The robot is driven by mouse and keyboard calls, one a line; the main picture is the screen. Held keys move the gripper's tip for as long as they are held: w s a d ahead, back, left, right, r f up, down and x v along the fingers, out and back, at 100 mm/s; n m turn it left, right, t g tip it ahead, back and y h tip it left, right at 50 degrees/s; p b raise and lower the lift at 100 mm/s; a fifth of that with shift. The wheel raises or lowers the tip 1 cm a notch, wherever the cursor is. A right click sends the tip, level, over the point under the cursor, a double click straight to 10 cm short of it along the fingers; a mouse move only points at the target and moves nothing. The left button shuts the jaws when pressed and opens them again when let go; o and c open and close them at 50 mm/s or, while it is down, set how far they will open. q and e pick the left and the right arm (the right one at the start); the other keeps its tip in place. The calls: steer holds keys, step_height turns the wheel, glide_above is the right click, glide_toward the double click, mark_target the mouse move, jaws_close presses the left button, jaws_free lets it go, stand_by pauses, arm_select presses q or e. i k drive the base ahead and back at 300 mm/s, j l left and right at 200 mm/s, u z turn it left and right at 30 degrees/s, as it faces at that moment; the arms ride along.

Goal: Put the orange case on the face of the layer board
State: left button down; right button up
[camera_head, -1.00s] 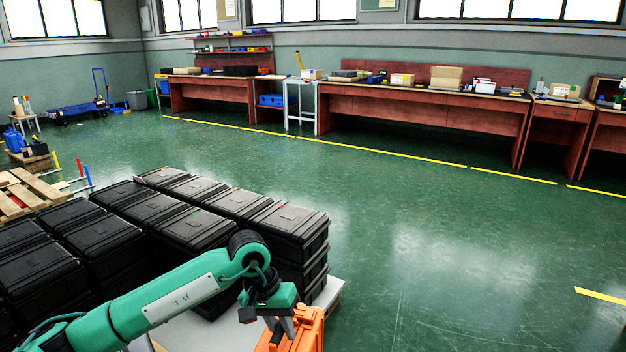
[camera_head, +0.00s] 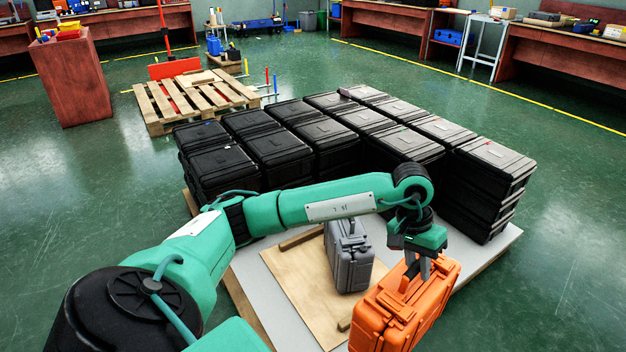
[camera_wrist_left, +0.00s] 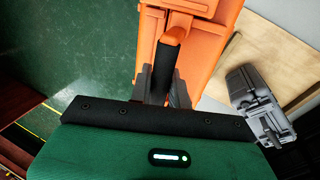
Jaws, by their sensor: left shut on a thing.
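The orange case (camera_head: 405,308) stands upright in my left gripper (camera_head: 418,272), which is shut on its dark handle. In the left wrist view the orange case (camera_wrist_left: 208,50) hangs between the fingers (camera_wrist_left: 163,88). The layer board (camera_head: 295,285) is a light plywood sheet on a white sheet, to the left of the orange case. The orange case hides part of the white sheet's right front edge; I cannot tell whether it touches anything below. My right gripper is not in view.
A grey case (camera_head: 349,258) stands on the layer board, close to the orange case. Wooden strips (camera_head: 301,239) lie at the board's edges. Stacked black cases (camera_head: 405,143) form rows behind.

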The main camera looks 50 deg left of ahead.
mark_target(306, 287)
steer(key=k+j, duration=0.15)
steer(key=j, duration=0.25)
steer(key=k+j, duration=0.15)
steer(key=j, duration=0.2)
steer(key=k+j, duration=0.15)
steer(key=j, duration=0.25)
steer(key=k+j+z, duration=0.1)
steer(key=j, duration=0.3)
steer(key=i+j, duration=0.15)
steer(key=i, duration=0.25)
